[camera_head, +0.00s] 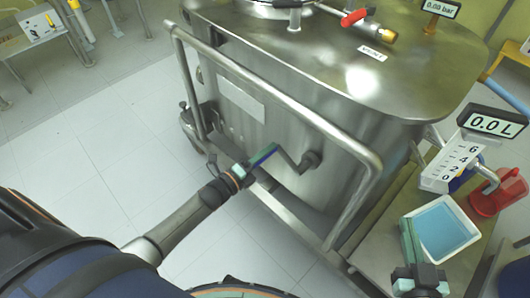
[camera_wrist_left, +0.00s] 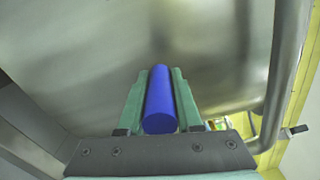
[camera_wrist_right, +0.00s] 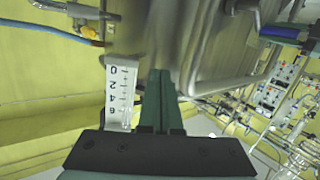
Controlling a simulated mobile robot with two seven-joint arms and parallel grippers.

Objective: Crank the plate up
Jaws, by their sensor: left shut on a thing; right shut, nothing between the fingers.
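The crank (camera_head: 285,160) sticks out of the side of the large steel vessel (camera_head: 345,150), with its bent arm running to a round hub. Its blue handle (camera_head: 263,153) is between the fingers of my left gripper (camera_head: 258,160), which is shut on it. The left wrist view shows the blue handle (camera_wrist_left: 160,105) lengthwise between the two green fingers. My right gripper (camera_head: 408,230) is shut and empty, to the right of the vessel; its closed fingers also show in the right wrist view (camera_wrist_right: 160,95). I cannot tell which part is the plate.
A steel rail (camera_head: 270,95) frames the vessel's side around the crank. At the right are a tray of blue liquid (camera_head: 442,228), a red jug (camera_head: 496,193) and a 0.0 L display (camera_head: 492,122). Open tiled floor (camera_head: 95,150) lies to the left.

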